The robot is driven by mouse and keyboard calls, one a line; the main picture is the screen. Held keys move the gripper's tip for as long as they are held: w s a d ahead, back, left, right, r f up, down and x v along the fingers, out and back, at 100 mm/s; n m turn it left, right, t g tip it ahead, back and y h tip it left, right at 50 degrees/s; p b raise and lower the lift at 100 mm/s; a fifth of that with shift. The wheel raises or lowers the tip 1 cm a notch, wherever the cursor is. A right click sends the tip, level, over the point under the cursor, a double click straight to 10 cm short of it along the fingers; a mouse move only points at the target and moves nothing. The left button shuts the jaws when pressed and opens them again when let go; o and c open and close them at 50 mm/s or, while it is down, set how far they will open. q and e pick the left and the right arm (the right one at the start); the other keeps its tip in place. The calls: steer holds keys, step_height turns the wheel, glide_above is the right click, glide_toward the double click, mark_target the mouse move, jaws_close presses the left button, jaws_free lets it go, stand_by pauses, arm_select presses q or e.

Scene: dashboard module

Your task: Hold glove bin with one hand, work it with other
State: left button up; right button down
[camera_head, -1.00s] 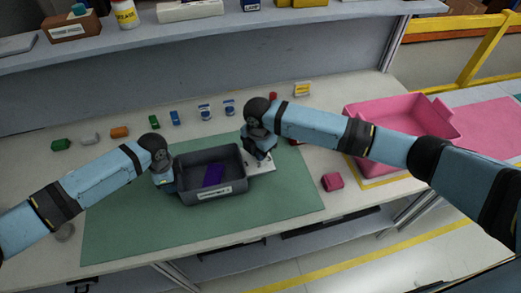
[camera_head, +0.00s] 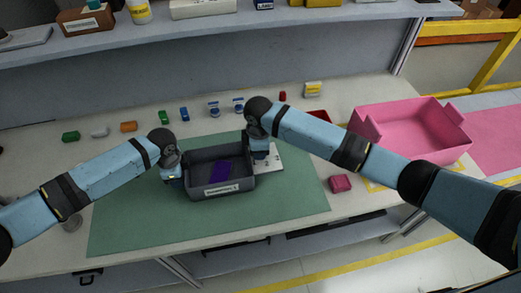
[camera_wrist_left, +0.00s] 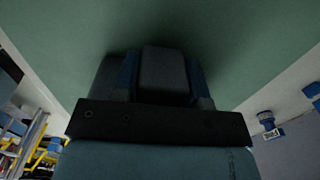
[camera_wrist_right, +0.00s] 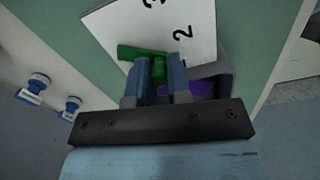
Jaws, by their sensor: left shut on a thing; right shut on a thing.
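The glove bin (camera_head: 205,191) is a dark grey open box with a white label on its front, standing upright on the green mat. A purple piece (camera_head: 220,172) lies inside it; part of it shows in the right wrist view (camera_wrist_right: 202,88). My left gripper (camera_head: 172,176) is shut on the bin's left wall; the left wrist view shows dark grey material (camera_wrist_left: 165,72) between the fingers. My right gripper (camera_head: 262,151) is at the bin's right side. In the right wrist view its fingers (camera_wrist_right: 162,72) are shut on a green piece (camera_wrist_right: 140,53), above the white numbered card (camera_wrist_right: 190,25).
The card also shows right of the bin (camera_head: 272,160). Several small coloured items and blue stamps (camera_head: 214,109) line the table's back. A pink crate (camera_head: 415,128) and a small pink block (camera_head: 340,183) are to the right. The mat's front (camera_head: 210,225) is clear.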

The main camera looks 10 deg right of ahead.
steer(key=shift+a, duration=0.1)
stand_by(0.3)
steer(key=c, duration=1.1)
jaws_free()
steer(key=shift+r, duration=0.15)
step_height(320, 180, up, 12)
steer(key=shift+f, duration=0.1)
